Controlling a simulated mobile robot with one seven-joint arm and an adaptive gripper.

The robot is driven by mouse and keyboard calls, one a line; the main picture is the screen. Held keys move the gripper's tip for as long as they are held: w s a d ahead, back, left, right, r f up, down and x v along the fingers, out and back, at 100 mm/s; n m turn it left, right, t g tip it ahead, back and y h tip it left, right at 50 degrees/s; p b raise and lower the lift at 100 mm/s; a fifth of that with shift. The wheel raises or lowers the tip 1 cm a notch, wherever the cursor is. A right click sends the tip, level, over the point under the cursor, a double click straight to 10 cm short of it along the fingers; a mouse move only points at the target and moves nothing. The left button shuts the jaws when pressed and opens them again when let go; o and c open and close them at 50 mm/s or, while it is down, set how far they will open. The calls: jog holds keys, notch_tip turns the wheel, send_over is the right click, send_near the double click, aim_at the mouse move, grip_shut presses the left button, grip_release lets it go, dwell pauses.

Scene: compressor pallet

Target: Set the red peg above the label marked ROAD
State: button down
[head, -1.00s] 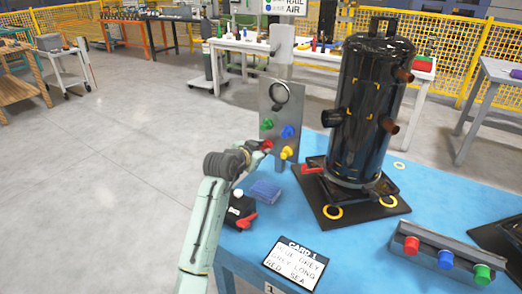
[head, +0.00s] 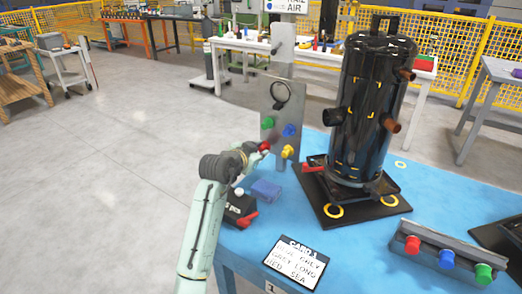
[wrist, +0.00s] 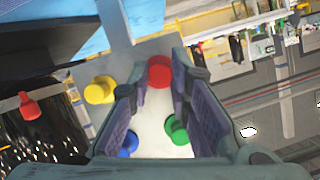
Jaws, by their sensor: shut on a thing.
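The red peg (head: 264,147) is between the fingertips of my gripper (head: 257,149), in front of the grey upright board (head: 279,97). In the wrist view the red peg (wrist: 159,70) sits between the two fingers of my gripper (wrist: 160,78), which is shut on it. The board carries a green peg (head: 267,122), a blue peg (head: 289,130) and a yellow peg (head: 287,151). I cannot tell whether the red peg touches the board. No label reading ROAD is legible in these views.
The black compressor (head: 368,105) stands right of the board. A handwritten card (head: 295,264) lies at the front of the blue table (head: 356,255). A blue block (head: 266,189) and a dark box (head: 238,207) lie below the board.

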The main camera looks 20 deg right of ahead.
jog(key=shift+s+a+b, duration=0.15)
jog(key=shift+s+a, duration=0.5)
jog(key=shift+a, duration=0.2)
jog(key=shift+s+a+b, duration=0.15)
jog(key=shift+s+a, duration=0.5)
jog(key=shift+a, duration=0.15)
jog(key=shift+a, duration=0.1)
